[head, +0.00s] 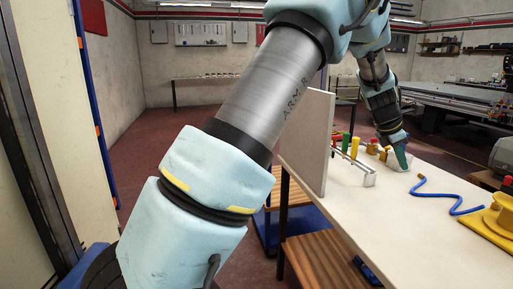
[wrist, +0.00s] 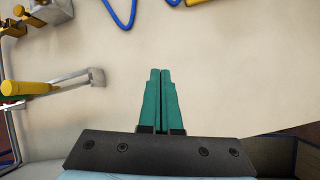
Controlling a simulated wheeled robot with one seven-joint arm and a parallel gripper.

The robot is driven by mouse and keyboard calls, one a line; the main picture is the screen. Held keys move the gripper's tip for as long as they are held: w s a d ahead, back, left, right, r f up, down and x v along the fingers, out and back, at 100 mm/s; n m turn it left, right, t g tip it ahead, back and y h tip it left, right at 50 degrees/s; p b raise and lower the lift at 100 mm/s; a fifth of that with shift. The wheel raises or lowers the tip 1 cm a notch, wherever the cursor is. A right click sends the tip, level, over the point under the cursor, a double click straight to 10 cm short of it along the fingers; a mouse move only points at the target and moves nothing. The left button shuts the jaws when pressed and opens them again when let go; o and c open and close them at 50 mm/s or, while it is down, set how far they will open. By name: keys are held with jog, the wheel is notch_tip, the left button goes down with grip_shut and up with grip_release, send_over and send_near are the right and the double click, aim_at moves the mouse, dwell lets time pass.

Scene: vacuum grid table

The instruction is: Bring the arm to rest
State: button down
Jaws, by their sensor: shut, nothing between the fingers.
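My arm reaches from the lower left up across the head view and bends down to my gripper (head: 403,158) over the far part of the table (head: 410,235). In the wrist view, the green fingers of my gripper (wrist: 160,75) lie side by side, shut and empty, with the pale tabletop (wrist: 220,60) behind them. The gap between the fingertips and the tabletop is hard to judge.
A rack (head: 355,165) with coloured handles stands near an upright board (head: 308,145). A blue hose (head: 440,195) lies on the table, and a yellow fixture (head: 493,222) is at the right. In the wrist view, a yellow-handled piece (wrist: 30,88) is left of my fingers.

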jog(key=a+f+m+y, duration=0.3)
jog(key=a+m, duration=0.5)
jog(key=a, duration=2)
jog(key=s+a+f+m+y, duration=0.1)
jog(key=s+a+m, duration=0.4)
jog(key=a, duration=0.5)
jog(key=s+a+f+m+y, duration=0.2)
jog(key=s+a+m, duration=0.3)
jog(key=s+a, duration=0.4)
jog(key=shift+s+a, duration=0.15)
jog(key=shift+a, duration=0.5)
jog(key=c, duration=1.6)
grip_release()
jog(key=shift+f, duration=0.1)
